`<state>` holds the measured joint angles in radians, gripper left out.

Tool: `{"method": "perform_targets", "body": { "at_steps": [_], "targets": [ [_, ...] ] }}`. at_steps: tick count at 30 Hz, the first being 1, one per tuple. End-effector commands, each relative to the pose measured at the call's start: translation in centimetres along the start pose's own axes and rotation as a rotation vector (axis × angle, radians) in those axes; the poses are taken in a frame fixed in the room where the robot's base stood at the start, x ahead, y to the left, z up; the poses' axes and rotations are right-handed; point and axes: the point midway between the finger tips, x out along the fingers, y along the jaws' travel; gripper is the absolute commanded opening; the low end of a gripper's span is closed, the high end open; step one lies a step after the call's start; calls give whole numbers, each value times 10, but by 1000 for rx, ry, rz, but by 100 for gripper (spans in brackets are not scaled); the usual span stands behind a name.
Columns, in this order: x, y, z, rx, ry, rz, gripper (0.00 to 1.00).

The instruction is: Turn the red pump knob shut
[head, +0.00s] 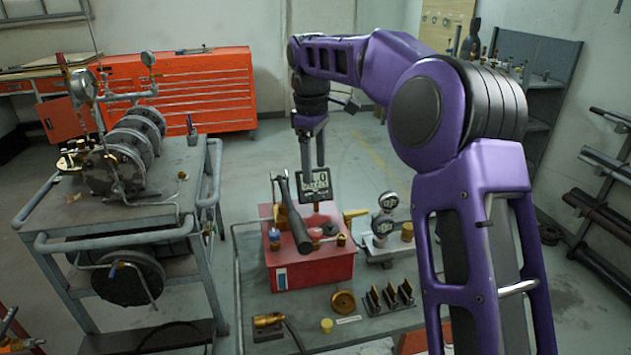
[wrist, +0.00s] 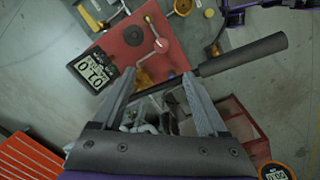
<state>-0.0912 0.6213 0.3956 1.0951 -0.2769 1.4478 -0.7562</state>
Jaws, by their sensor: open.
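The pump is a red box (head: 311,268) on the grey bench in the head view, and its red top (wrist: 125,42) shows in the wrist view. My gripper (head: 314,165) points down behind the digital gauge.
A black-handled lever (head: 296,222) rises from the pump; in the wrist view its handle (wrist: 250,52) crosses close to the right fingertip. The digital gauge (head: 316,186) stands beside my gripper. Dial gauges (head: 386,212) are right of the pump. A cart with valve parts (head: 125,210) stands left.

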Motion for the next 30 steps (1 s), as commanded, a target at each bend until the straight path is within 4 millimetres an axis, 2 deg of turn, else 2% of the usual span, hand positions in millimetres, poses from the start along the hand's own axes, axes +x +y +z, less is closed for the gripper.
{"method": "perform_targets", "body": {
  "at_steps": [7,11,24,30],
  "targets": [
    [9,0,3,-38,22,-51,76],
    [27,-1,3,-37,20,-52,76],
    [121,-6,1,-35,19,-50,76],
    [156,-7,0,-34,21,-47,76]
  ]
}}
